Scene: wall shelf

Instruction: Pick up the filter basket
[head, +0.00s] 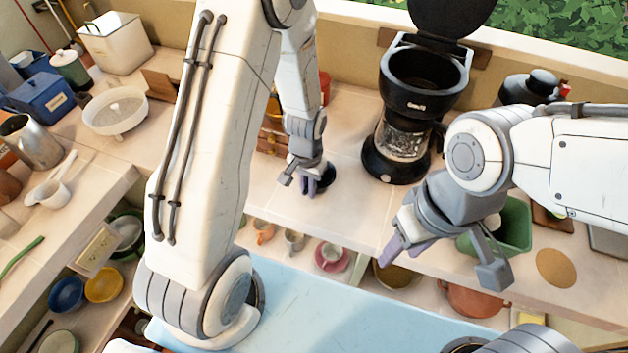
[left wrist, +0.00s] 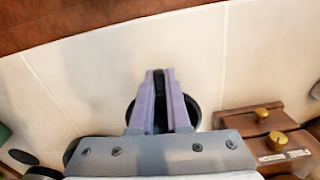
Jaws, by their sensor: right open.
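The filter basket looks like a small round black cup (head: 327,177) on or just above the counter, left of the coffee maker (head: 408,100). My left gripper (head: 306,184) is at it, pointing down. In the left wrist view the two purple fingers (left wrist: 159,85) are close together with a thin black part, likely the handle, between them. The round black bowl (left wrist: 191,108) shows behind the fingers and is partly hidden by them. I cannot tell whether it touches the counter. My right gripper (head: 442,262) is open and empty, in front of the counter edge.
The coffee maker's lid is up. A brown wooden box with brass knobs (left wrist: 262,114) stands close beside the left gripper. A green container (head: 514,228) is behind the right gripper. A white bowl (head: 115,110) stands at left. Shelves with cups lie below the counter.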

